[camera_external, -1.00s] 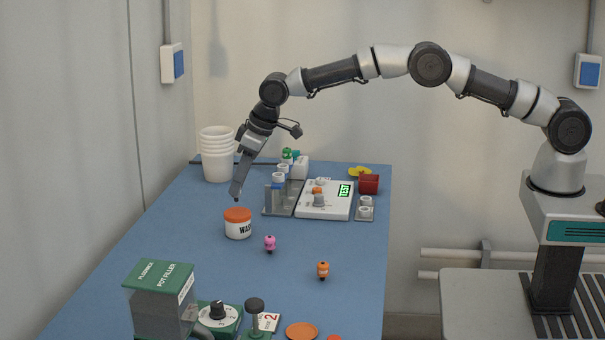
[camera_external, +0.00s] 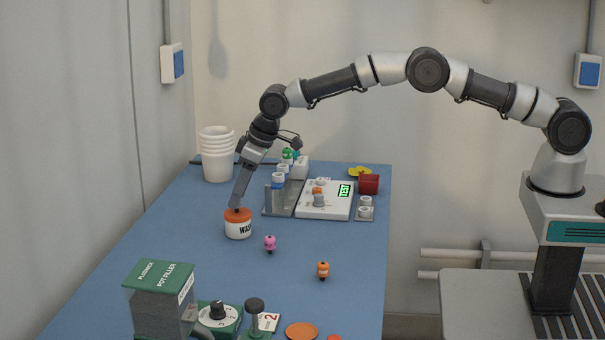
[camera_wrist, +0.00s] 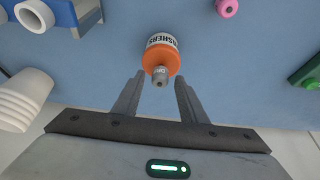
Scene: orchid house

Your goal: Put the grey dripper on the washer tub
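The washer tub (camera_external: 238,229) is a white tub with an orange lid, standing on the blue table; it also shows in the wrist view (camera_wrist: 161,42). In the external view my gripper (camera_external: 235,206) is just at the lid and mostly hides the dripper.
A pink dripper (camera_external: 270,243) and an orange dripper (camera_external: 323,270) stand right of the tub. A rack (camera_external: 276,204) and a white tester (camera_external: 325,203) are behind it. White stacked pots (camera_external: 217,157) stand at the back left, and a pot filler (camera_external: 160,299) in front.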

